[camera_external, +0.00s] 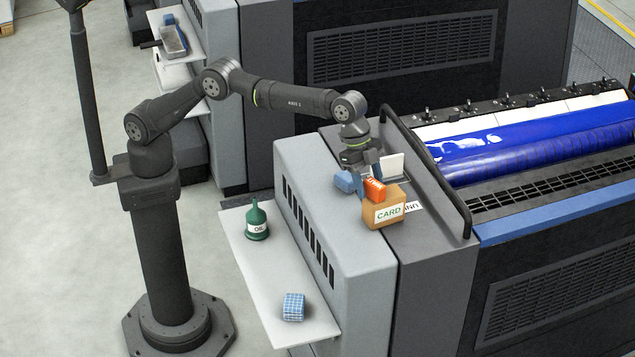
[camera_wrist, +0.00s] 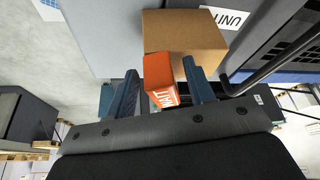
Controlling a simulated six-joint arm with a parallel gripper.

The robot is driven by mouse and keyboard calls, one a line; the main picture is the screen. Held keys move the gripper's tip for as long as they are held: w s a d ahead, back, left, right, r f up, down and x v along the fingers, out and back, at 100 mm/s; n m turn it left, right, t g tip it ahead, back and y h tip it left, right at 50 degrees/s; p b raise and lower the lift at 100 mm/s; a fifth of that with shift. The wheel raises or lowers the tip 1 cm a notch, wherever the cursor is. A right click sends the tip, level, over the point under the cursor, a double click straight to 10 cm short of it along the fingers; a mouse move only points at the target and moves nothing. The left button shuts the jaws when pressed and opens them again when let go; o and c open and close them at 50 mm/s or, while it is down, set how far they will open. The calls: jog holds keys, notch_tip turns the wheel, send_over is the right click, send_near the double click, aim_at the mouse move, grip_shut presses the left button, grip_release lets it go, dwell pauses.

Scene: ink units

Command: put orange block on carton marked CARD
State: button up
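The orange block (camera_external: 375,191) with white lettering is at the top of the brown carton (camera_external: 375,218), whose front label reads CARD. It looks as if it rests there, though the contact is partly hidden. My gripper (camera_wrist: 161,72) points down over the carton with its two blue-grey fingers either side of the orange block (camera_wrist: 159,72). Small gaps show between the fingers and the block, so the gripper looks open around it. In the wrist view the carton (camera_wrist: 185,30) lies just beyond the block.
A blue block (camera_external: 344,181) lies left of the carton, with a white label reading UNIT (camera_external: 413,207) at its right. A green oil can (camera_external: 257,220) and a blue checked block (camera_external: 293,306) are on the lower shelf (camera_external: 262,285). A dark rail (camera_external: 435,165) runs right of the carton.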

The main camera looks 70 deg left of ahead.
jog(key=shift+r, duration=0.1)
jog(key=v, duration=1.2)
jog(key=x, duration=1.2)
jog(key=shift+f, duration=0.25)
jog(key=shift+r, duration=1.45)
